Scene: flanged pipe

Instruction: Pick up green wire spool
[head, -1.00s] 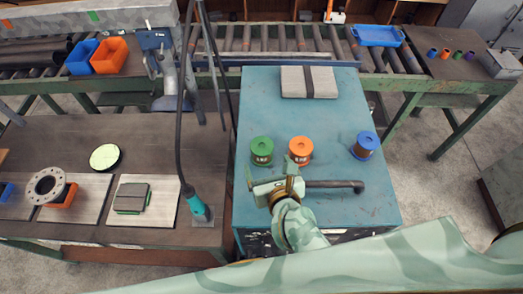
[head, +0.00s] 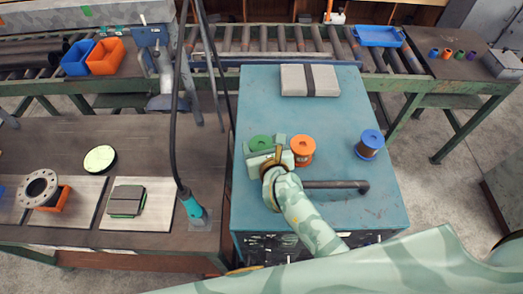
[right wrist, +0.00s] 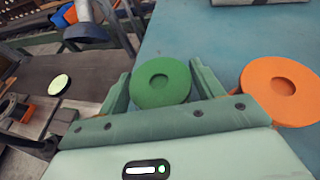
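The green wire spool (head: 260,141) stands on the blue-topped cabinet (head: 265,100), partly hidden by my right gripper in the head view. My right gripper (head: 264,148) is open at the spool's near side. In the right wrist view, the green spool (right wrist: 161,83) sits between the two spread fingers (right wrist: 160,88), with its round top and centre hole facing up. The right finger is close to the rim; I cannot tell whether it touches. My left gripper is not in view.
An orange spool (head: 302,150) stands just right of the gripper, and a blue spool (head: 369,144) farther right. A dark pipe (head: 340,185) lies nearer on the cabinet. A grey block (head: 309,80) lies at the back. A hanging teal-ended tool (head: 191,205) is to the left.

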